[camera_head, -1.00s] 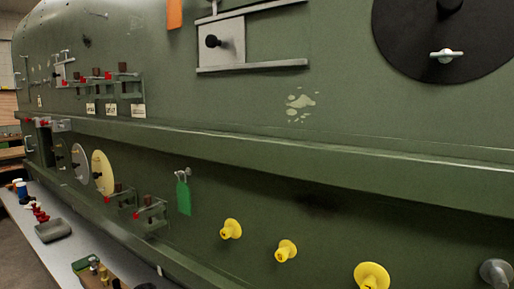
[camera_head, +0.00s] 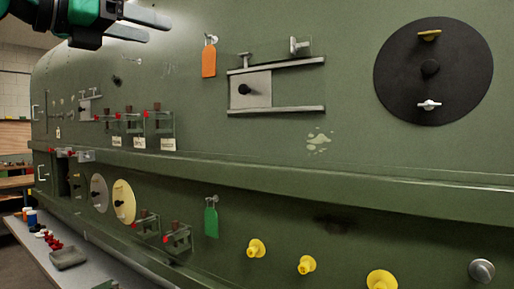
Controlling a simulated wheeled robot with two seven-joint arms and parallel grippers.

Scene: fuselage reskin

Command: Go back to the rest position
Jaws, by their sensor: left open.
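My left gripper (camera_head: 138,24) shows at the top left. Its two grey fingers point right and stand apart, with nothing between them. It is in front of the upper part of the green fuselage panel (camera_head: 360,165) and appears clear of it. My right gripper is out of the picture.
The panel carries a black disc (camera_head: 460,75), a sliding plate (camera_head: 265,88), an orange tag (camera_head: 208,63), a green tag (camera_head: 211,222) and several yellow knobs (camera_head: 306,265). A bench (camera_head: 85,272) with a grey tray (camera_head: 68,257) runs along the lower left.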

